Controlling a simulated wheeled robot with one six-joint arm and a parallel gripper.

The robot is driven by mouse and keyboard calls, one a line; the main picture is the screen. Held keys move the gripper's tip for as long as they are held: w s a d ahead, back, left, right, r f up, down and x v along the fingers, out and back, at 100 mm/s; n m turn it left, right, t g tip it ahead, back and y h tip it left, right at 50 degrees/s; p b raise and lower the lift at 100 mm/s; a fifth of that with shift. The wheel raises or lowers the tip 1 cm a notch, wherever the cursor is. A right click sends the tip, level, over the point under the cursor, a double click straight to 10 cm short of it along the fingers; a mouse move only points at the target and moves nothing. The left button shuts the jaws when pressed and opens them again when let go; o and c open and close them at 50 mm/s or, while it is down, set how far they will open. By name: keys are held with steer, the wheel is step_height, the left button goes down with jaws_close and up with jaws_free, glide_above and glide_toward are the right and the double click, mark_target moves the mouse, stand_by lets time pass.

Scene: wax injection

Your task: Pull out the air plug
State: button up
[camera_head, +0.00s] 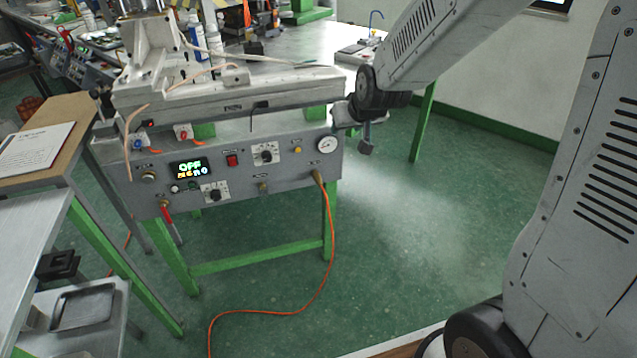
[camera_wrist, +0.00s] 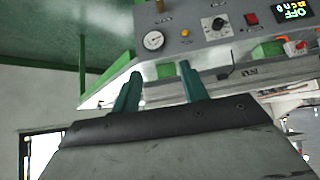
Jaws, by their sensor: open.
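The air plug (camera_head: 317,177) is a small brass fitting low on the right end of the grey machine's front panel, below the round gauge. An orange hose (camera_head: 331,230) hangs from it to the floor. In the wrist view, which is upside down, the plug (camera_wrist: 160,5) is cut off at the top edge. My gripper (camera_head: 366,143) is right of the panel's end, above and to the right of the plug, not touching it. In the wrist view my gripper's two green fingers (camera_wrist: 160,72) are apart with nothing held between them.
The grey panel (camera_head: 280,179) carries a gauge (camera_head: 327,144), a red switch (camera_head: 232,160), knobs and a display (camera_head: 191,168) reading OFF. The machine body (camera_head: 230,92) overhangs the panel. Green legs (camera_head: 326,222) stand below it. The floor right of the machine is clear.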

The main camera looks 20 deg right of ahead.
steer(key=w+f+t, duration=0.2)
steer(key=w+f, duration=0.4)
steer(key=w, duration=0.1)
steer(key=t, duration=0.8)
glide_toward(321, 186)
steer(key=w, duration=0.2)
steer(key=shift+s+r, duration=0.1)
steer(key=shift+s, duration=0.05)
steer(key=shift+w, duration=4.55)
